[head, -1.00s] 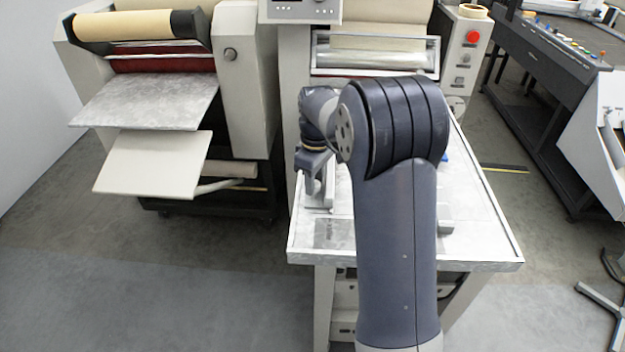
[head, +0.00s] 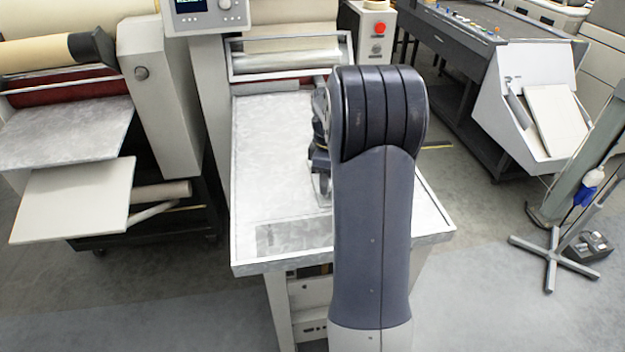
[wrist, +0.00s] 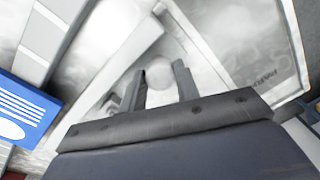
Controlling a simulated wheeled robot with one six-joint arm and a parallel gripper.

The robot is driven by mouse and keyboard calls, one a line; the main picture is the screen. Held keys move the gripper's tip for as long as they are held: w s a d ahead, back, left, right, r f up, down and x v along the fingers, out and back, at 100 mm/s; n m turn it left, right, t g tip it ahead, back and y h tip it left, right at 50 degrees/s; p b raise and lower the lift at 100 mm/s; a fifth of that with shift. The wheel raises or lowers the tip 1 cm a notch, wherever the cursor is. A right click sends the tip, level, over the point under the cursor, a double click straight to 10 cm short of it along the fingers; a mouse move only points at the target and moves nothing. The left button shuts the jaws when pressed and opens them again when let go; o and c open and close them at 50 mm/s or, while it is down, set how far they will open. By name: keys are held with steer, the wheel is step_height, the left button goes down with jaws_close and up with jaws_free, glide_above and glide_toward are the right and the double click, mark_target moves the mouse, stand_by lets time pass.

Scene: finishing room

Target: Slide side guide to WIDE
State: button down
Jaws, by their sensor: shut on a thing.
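My gripper (wrist: 161,82) shows in the wrist view with both fingers around a pale round knob (wrist: 160,74); it is shut on the knob, which appears to belong to the side guide. A pale straight bar (wrist: 118,57), likely the guide's rail, runs diagonally beside the fingers. In the head view my gripper is low over the machine's grey feed table (head: 270,150), mostly hidden behind my arm. A small part of the side guide (head: 323,188) shows left of the arm. No WIDE mark is legible.
A printed panel (head: 290,238) lies at the table's front left. The table's left part is clear. A blue card (wrist: 22,108) lies left in the wrist view. A neighbouring machine with trays (head: 75,200) stands left; a wheeled stand (head: 550,255) stands right on the floor.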

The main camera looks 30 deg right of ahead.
stand_by(0.3)
steer(key=c, duration=1.3)
jaws_free()
steer(key=shift+c, duration=0.2)
step_height(320, 180, up, 11)
steer(key=shift+w+d+b, duration=0.15)
steer(key=shift+d+b, duration=0.05)
steer(key=shift+b, duration=0.2)
steer(key=shift+f, duration=0.1)
step_height(320, 180, down, 10)
steer(key=shift+a+f+p, duration=0.15)
steer(key=shift+p, duration=0.25)
steer(key=shift+a+f, duration=0.25)
steer(key=shift+f, duration=0.05)
steer(key=shift+w+a, duration=0.15)
steer(key=shift+a, duration=0.5)
